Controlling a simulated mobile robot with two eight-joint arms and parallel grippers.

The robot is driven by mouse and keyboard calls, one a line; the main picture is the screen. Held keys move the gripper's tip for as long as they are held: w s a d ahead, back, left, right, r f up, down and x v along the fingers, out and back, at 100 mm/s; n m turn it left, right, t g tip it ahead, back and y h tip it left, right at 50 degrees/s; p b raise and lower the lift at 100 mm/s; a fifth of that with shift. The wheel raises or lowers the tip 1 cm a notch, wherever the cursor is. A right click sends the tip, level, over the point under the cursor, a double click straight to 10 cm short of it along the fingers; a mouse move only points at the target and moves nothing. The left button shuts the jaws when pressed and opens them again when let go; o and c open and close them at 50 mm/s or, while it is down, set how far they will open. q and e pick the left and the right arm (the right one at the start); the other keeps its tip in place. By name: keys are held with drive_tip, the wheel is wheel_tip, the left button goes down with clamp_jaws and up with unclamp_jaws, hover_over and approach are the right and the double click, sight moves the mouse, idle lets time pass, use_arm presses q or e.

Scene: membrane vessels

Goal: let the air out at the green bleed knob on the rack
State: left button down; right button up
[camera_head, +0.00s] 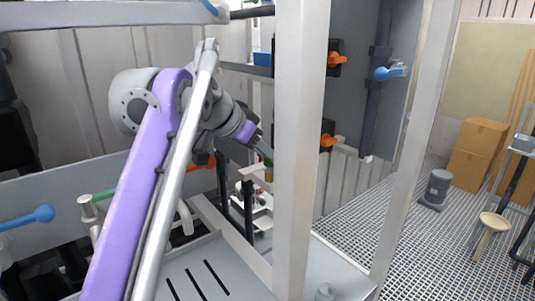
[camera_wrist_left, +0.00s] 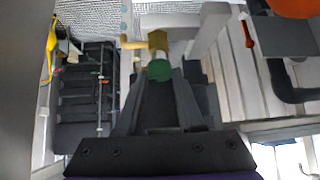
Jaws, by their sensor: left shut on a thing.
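The green bleed knob (camera_wrist_left: 159,70) shows in the left wrist view, at the end of a small brass valve body (camera_wrist_left: 158,42). My left gripper (camera_wrist_left: 160,82) is shut on the green knob, with its dark fingers around it. In the head view my purple left arm reaches in from the lower left, and its gripper (camera_head: 264,152) is at the brass fitting (camera_head: 268,174), just left of the white post. The fingertips and knob are small and partly hidden there. My right gripper is not in view.
A white post (camera_head: 300,130) stands close to the right of my left gripper. Orange handles (camera_head: 335,59) and a blue lever (camera_head: 388,72) are on the rack behind it. A blue handle (camera_head: 40,214) is at the left. Boxes (camera_head: 478,140) and a stool (camera_head: 494,222) stand at the right.

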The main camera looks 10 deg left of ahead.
use_arm(q)
drive_tip(key=m+h, duration=0.1)
drive_tip(key=m+g, duration=0.1)
drive_tip(key=m, duration=0.1)
drive_tip(key=shift+w+a+g+h, duration=0.1)
drive_tip(key=shift+a+g+h, duration=0.05)
drive_tip(key=shift+g+h, duration=0.2)
drive_tip(key=c, duration=0.5)
unclamp_jaws()
